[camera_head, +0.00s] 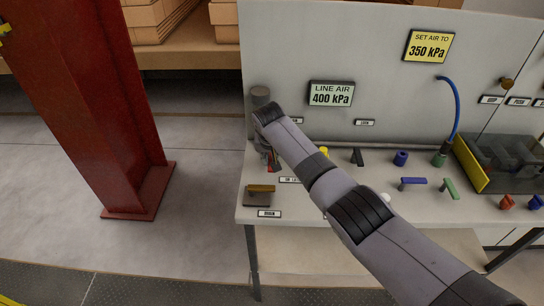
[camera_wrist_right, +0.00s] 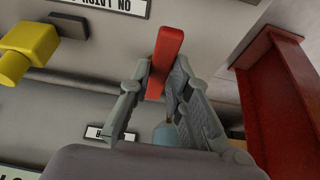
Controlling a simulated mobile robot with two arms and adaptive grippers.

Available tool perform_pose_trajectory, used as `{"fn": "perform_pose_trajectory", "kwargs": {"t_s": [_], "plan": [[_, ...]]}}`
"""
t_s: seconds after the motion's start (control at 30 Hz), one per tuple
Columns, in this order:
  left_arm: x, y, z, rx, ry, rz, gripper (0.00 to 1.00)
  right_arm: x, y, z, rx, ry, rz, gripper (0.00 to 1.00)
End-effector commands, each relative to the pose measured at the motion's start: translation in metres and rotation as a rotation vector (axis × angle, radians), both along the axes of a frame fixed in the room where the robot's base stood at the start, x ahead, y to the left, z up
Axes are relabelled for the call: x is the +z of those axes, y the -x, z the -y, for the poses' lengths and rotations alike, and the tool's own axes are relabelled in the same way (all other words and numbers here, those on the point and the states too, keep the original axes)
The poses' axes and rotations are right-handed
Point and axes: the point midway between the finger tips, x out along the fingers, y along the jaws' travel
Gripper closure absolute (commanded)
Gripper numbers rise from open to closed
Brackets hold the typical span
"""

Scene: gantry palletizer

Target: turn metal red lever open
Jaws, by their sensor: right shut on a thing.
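The red lever (camera_wrist_right: 165,58) stands between the two fingers of my right gripper (camera_wrist_right: 157,84) in the right wrist view. The fingers are shut on it, and its upper part sticks out past them. In the head view a small bit of the red lever (camera_head: 274,167) shows at the left end of the bench, beside my right gripper (camera_head: 268,157). My right arm hides most of the lever and its mount there. My left gripper is not in view.
The workbench (camera_head: 290,205) carries a yellow knob (camera_head: 323,151), a blue knob (camera_head: 401,158), blue and green handles, and a clear-lidded box (camera_head: 500,160) at right. A grey pipe runs along the back panel. A red steel column (camera_head: 85,90) stands left of the bench.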

Motion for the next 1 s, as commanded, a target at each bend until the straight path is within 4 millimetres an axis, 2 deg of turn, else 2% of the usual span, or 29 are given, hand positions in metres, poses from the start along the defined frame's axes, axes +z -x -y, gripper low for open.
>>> {"fn": "perform_pose_trajectory", "kwargs": {"t_s": [0.33,0.77,0.93,1.0], "plan": [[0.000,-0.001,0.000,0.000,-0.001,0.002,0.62,0.001,-0.001,-0.001,0.000,-0.003,0.002,0.62],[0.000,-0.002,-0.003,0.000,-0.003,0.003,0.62,0.007,0.002,-0.001,0.001,-0.003,0.003,0.62],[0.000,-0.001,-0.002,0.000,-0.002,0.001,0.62,0.026,0.010,-0.002,0.002,-0.004,0.004,0.62],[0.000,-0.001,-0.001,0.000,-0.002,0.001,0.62,0.040,0.015,-0.002,0.002,-0.004,0.006,0.62]]}}
